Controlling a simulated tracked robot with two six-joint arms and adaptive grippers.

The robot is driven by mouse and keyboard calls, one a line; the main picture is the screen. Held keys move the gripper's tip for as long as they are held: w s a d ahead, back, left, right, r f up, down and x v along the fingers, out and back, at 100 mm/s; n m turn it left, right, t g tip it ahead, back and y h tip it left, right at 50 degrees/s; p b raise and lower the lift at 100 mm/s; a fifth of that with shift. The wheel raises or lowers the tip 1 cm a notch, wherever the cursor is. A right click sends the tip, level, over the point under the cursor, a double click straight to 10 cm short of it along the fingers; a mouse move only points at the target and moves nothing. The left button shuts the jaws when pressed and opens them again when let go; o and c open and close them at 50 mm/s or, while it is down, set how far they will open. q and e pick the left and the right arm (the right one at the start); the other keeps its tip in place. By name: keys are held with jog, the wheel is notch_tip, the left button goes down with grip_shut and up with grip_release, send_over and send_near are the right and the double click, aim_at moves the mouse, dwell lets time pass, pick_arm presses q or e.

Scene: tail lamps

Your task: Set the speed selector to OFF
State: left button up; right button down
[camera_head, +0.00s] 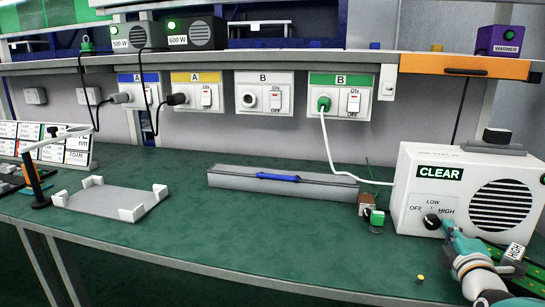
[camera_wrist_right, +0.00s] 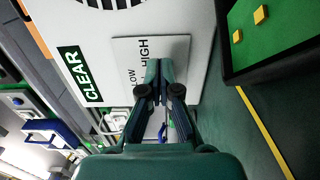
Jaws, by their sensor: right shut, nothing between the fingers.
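The speed selector is a black round knob (camera_head: 431,221) on the front of the white CLEAR box (camera_head: 415,205), at its lower left. OFF is printed left of it, LOW above, HIGH to the right. Its pointer direction is too small to tell. My right gripper (camera_head: 446,229) is shut, with its tips at the panel just right of the knob; I cannot tell whether they touch it. In the right wrist view my gripper (camera_wrist_right: 166,68) covers the knob and the OFF label, while LOW and HIGH show beside the fingers. My left gripper is not in view.
A round grille (camera_head: 501,205) fills the box's right side. A green-capped small block (camera_head: 376,218) stands left of the box. A long grey bar (camera_head: 283,184) and a grey tray (camera_head: 112,203) lie on the green bench. A dark-edged green tray (camera_wrist_right: 275,45) shows in the wrist view.

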jog(key=shift+s+d, duration=0.1)
jog(key=shift+d, duration=0.2)
jog(key=shift+s, duration=0.2)
jog(key=shift+b+v, duration=1.05)
jog(key=shift+v, duration=1.8)
